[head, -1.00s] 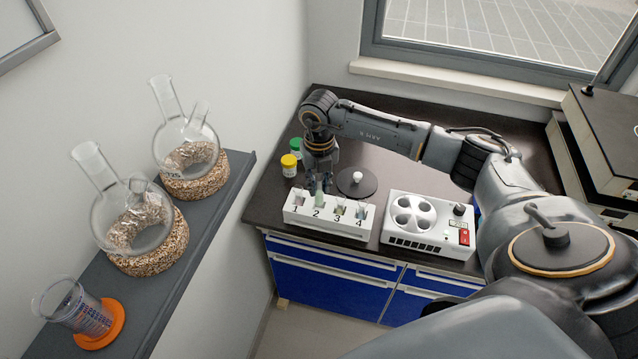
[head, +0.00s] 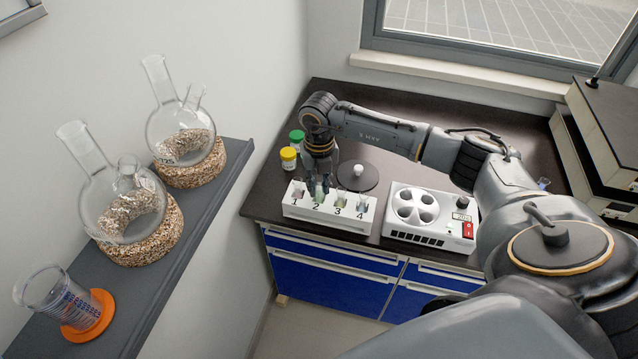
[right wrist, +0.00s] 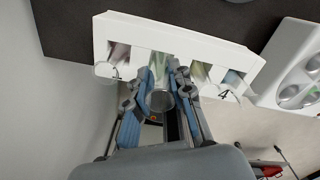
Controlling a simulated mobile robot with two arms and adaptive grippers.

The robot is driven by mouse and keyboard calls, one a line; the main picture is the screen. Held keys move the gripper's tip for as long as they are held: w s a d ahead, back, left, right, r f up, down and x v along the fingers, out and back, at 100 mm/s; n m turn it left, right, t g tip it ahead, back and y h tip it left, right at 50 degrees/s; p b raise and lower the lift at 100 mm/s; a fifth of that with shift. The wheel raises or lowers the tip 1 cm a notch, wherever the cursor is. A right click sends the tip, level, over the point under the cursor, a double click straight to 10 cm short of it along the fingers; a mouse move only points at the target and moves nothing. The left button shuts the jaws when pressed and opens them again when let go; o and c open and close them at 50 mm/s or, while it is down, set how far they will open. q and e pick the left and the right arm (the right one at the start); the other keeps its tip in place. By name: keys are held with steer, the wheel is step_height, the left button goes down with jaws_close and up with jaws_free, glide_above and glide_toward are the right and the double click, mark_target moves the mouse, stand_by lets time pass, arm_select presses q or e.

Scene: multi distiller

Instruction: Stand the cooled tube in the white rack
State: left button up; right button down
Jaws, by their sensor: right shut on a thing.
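The white rack (head: 352,231) stands near the bench's front edge, with slots numbered 1 to 4 on its front. It also shows across the top of the right wrist view (right wrist: 188,38). My right gripper (head: 319,190) is at slot 2, pointing down. In the right wrist view, its blue-padded fingers (right wrist: 160,92) are shut on a clear tube (right wrist: 160,100), seen from its round end. The tube lines up with slot 2; how deep it sits is hidden by the fingers. Other tubes show in the rack's other slots. My left gripper is not in view.
A white heater block with round wells (head: 432,217) stands right of the rack. A dark disc with a white knob (head: 357,176) lies behind the rack. Yellow (head: 288,158) and green-capped (head: 297,138) jars stand at back left. Flasks sit on a left shelf (head: 212,195).

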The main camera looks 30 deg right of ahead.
mark_target(319, 178)
steer(key=shift+f+b, duration=0.75)
steer(key=shift+f, duration=0.35)
steer(key=c, duration=1.1)
jaws_free()
steer(key=shift+r, duration=0.15)
steer(key=shift+r+p, duration=2.5)
steer(key=shift+r, duration=1)
steer(key=shift+f, duration=0.1)
